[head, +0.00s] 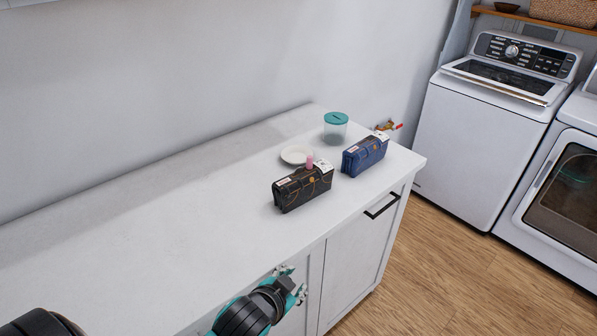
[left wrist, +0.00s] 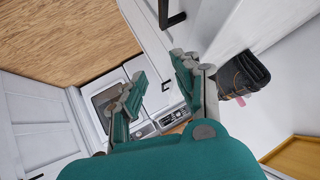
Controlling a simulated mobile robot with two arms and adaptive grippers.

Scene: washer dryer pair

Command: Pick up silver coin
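I cannot make out a silver coin in either view. A white plate (head: 296,154) lies on the white counter (head: 190,217), and a clear jar with a slotted teal lid (head: 336,125) stands behind it to the right. A black wallet-like case (head: 302,190) stands in front of the plate, with a pink item (head: 310,161) by its top edge. A blue case (head: 364,156) stands to its right. My left gripper (head: 292,282) is open and empty at the counter's front edge, nearer than the black case. The black case also shows in the left wrist view (left wrist: 244,74). My right gripper is not in view.
A cabinet door with a black handle (head: 381,207) is below the counter's right end. A white washer (head: 485,133) and a dryer (head: 566,190) stand to the right across wood floor (head: 450,262). The counter's left part is clear. A wall runs behind it.

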